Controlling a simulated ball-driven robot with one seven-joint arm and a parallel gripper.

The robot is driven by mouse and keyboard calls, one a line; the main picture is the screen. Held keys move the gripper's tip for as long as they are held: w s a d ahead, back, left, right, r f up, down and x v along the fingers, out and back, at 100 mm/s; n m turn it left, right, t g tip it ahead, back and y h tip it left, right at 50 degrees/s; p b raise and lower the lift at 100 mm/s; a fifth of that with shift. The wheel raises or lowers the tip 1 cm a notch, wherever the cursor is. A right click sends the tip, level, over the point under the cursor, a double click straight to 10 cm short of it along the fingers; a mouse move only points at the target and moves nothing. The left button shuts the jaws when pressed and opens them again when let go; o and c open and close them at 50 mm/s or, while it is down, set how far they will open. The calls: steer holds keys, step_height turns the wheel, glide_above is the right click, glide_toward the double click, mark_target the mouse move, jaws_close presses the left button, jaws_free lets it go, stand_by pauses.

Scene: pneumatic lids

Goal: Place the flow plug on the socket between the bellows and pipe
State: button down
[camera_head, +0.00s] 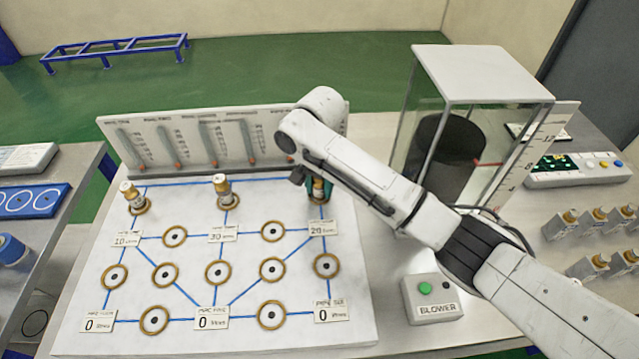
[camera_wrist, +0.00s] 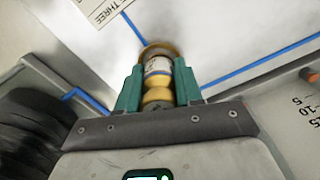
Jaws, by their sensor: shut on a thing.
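My gripper (camera_head: 318,192) is at the back right of the white board, under the end of my arm. In the wrist view its two green fingers (camera_wrist: 158,78) are shut on a brass flow plug (camera_wrist: 157,92) with a pale printed band. The plug's far end is at a brass socket ring (camera_wrist: 157,50); I cannot tell whether it is seated. The black bellows (camera_head: 445,160) stands in a clear case to the right. Several open ring sockets, such as one at the right (camera_head: 326,265), lie along blue pipe lines on the board.
Two other plugs stand on the board's back row, at the left (camera_head: 133,197) and middle (camera_head: 223,191). A gauge panel (camera_head: 215,140) rises behind them. The blower box (camera_head: 432,299) is at the front right. Several more plugs (camera_head: 591,265) stand farther right.

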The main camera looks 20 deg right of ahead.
steer(key=shift+f, duration=0.1)
steer(key=c, duration=0.7)
jaws_free()
steer(key=shift+c, duration=0.2)
step_height(320, 180, up, 12)
steer(key=shift+r+p, duration=0.15)
steer(key=shift+p, duration=0.75)
